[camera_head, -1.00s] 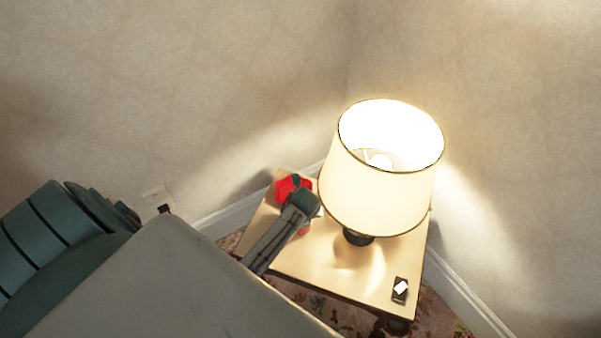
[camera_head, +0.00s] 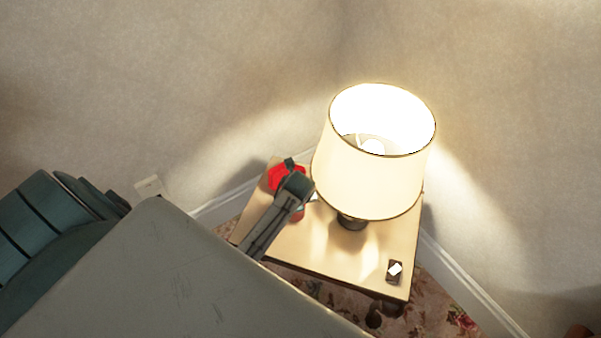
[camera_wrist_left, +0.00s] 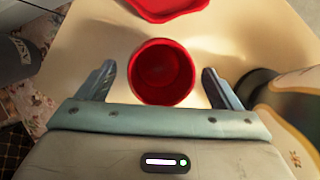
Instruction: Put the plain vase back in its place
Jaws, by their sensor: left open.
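A round red vase (camera_wrist_left: 162,72), seen from above into its dark mouth, stands on the small side table (camera_wrist_left: 90,35). My left gripper (camera_wrist_left: 160,78) is open, with one finger on each side of this vase; no contact shows. A second red object (camera_wrist_left: 166,6) with a wavy edge is cut off at the top of the wrist view. In the head view my left gripper (camera_head: 292,189) is over the table's left part, and a red object (camera_head: 279,178) shows just behind it. I cannot tell which red object is the plain vase. My right gripper is out of view.
A lit lamp (camera_head: 367,172) stands close to the right of my left gripper. A small dark item with a white top (camera_head: 395,271) lies near the table's front right corner. Walls meet behind the table. The table's front middle is clear.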

